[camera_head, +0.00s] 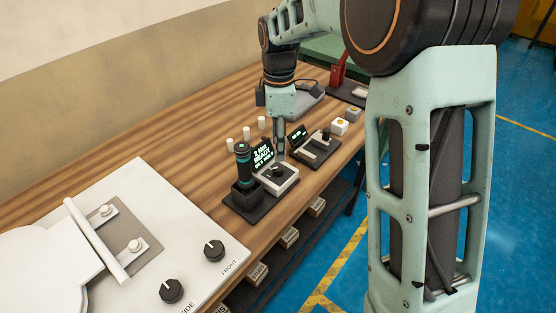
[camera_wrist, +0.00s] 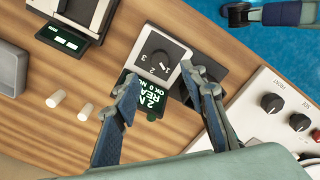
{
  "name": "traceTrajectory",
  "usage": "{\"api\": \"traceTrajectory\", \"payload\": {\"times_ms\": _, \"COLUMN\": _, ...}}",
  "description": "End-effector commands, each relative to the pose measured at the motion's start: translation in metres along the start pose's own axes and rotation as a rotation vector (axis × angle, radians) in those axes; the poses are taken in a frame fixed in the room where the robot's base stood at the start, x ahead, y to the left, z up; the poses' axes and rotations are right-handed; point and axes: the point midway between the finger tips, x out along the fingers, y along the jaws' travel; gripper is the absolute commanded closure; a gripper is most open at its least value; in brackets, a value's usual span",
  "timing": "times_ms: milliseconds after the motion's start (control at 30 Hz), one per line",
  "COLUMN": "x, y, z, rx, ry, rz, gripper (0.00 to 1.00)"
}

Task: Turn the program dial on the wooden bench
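The program dial (camera_wrist: 160,58) is a black knob on a small white box with numbers beside it. The screen also shows in the wrist view (camera_wrist: 147,98). My gripper (camera_wrist: 161,76) is open and empty, with its fingers apart on either side of the box's lower part. In the head view my gripper (camera_head: 281,155) points down just above the dial. I cannot tell whether it touches anything.
A black stand with a dark handle (camera_head: 243,170) is close to the dial box. A white panel (camera_head: 150,210) with two black knobs lies in front.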

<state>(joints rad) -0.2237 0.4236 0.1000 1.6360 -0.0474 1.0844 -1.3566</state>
Motion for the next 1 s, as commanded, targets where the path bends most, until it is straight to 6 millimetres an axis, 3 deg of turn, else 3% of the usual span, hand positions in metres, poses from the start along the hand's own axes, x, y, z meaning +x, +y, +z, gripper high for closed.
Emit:
{"api": "traceTrajectory", "payload": {"times_ms": 200, "x": 0.044, "y": -0.001, "z": 0.000, "rx": -0.001, "ry": 0.000, "rz": -0.005, "gripper": 0.61}}
{"api": "traceTrajectory", "payload": {"times_ms": 400, "x": 0.068, "y": -0.001, "z": 0.000, "rx": 0.000, "ry": 0.000, "rz": -0.003, "gripper": 0.61}}
{"api": "traceTrajectory", "payload": {"times_ms": 800, "x": 0.074, "y": 0.000, "z": 0.000, "rx": 0.000, "ry": 0.001, "rz": 0.000, "gripper": 0.62}}
{"api": "traceTrajectory", "payload": {"times_ms": 1000, "x": 0.074, "y": 0.000, "z": 0.000, "rx": 0.000, "ry": 0.001, "rz": 0.000, "gripper": 0.84}}
